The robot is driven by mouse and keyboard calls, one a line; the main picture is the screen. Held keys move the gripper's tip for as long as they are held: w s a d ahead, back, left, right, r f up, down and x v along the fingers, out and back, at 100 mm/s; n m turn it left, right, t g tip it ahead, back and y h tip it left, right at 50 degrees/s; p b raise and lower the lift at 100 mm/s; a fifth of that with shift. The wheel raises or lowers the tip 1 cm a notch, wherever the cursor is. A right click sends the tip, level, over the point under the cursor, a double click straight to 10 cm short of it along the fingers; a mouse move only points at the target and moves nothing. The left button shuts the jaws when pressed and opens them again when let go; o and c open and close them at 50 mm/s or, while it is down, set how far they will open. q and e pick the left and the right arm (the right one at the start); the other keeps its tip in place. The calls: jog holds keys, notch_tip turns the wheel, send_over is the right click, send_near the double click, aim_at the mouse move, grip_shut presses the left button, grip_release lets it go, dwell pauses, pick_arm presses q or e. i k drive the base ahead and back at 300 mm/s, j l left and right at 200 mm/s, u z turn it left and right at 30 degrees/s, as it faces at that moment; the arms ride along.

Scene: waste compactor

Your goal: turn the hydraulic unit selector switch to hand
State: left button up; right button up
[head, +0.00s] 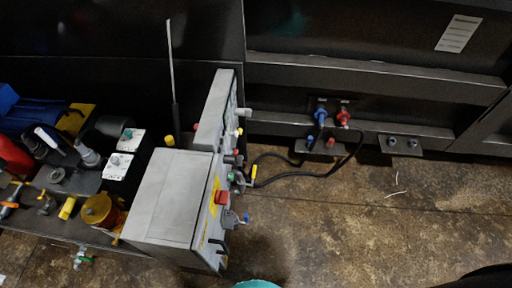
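The hydraulic unit's grey control box (165,195) stands left of centre, seen from above. Its front faces right and is seen at a steep slant, with a yellow label, a red part (222,197) and a green knob or button (232,176). A narrower grey panel (214,110) behind it carries several small knobs along its right side. I cannot tell which of these parts is the selector switch, or its position. Neither gripper can be made out in the view.
The hydraulic unit's dark base (50,222) holds a yellow-topped part (101,210) and several fittings at left. Black hoses run to blue (320,115) and red (343,117) couplings on the dark compactor wall (400,88). The brown floor (340,220) right of the box is clear.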

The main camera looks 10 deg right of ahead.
aim_at(237, 160)
jog(key=u, duration=0.4)
jog(key=l+u, duration=0.15)
jog(key=u, duration=0.25)
jog(key=i+l+u, duration=0.1)
jog(key=u, duration=0.25)
jog(key=l+u, duration=0.35)
jog(key=l, duration=0.15)
jog(key=l+u, duration=0.35)
jog(key=l, duration=0.2)
jog(key=k+l+u, duration=0.1)
jog(key=l+u, duration=0.25)
jog(key=l, duration=0.15)
jog(key=k+l+u, duration=0.2)
jog(key=l+u, duration=0.15)
jog(key=l, duration=0.15)
